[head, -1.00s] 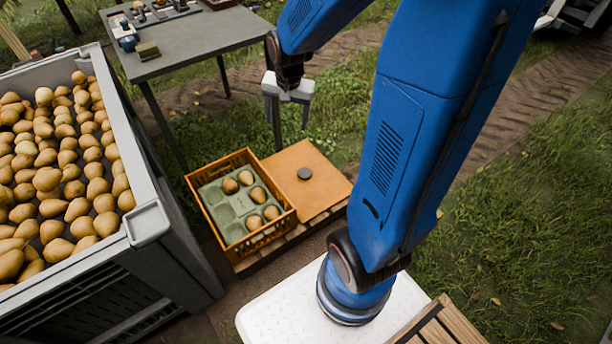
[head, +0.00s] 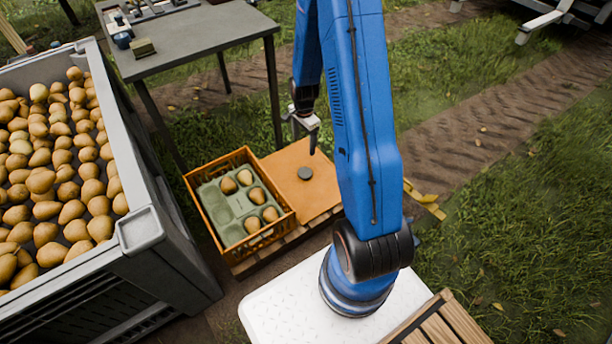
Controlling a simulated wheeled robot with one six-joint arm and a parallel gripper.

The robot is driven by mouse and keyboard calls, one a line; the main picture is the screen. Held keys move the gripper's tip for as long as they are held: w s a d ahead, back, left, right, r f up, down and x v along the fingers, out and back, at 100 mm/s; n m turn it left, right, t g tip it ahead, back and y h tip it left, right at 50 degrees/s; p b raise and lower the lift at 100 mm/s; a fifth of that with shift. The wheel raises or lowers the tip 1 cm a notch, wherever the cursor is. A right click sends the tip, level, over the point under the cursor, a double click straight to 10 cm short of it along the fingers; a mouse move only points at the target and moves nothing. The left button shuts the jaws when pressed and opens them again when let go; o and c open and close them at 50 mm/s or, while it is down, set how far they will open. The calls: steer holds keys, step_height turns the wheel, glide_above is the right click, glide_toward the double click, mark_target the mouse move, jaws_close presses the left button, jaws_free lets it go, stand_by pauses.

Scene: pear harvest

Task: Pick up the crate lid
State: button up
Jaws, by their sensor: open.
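The crate lid (head: 317,184) is a flat orange-brown board with a dark round knob (head: 305,173) near its middle. It lies flat on a wooden pallet (head: 283,244), right beside the orange crate (head: 266,240). My gripper (head: 305,142) is open, with its fingers pointing down. It hangs above the far part of the lid and appears apart from the knob. One finger is hard to make out against the background. My arm covers the lid's right side.
The crate holds a green tray (head: 225,212) with several pears. A large grey bin (head: 142,228) full of pears stands at the left. A grey table (head: 205,45) with small items stands behind. Grass lies to the right.

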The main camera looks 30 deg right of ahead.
step_height(320, 180, down, 2)
glide_above(305, 172)
step_height(305, 172, down, 12)
steer(key=shift+d+r, duration=0.1)
steer(key=shift+r, duration=0.05)
steer(key=shift+a+f, duration=0.2)
steer(key=shift+f, duration=2.5)
steer(key=c, duration=1.8)
steer(key=shift+o, duration=0.2)
steer(key=shift+r, duration=0.1)
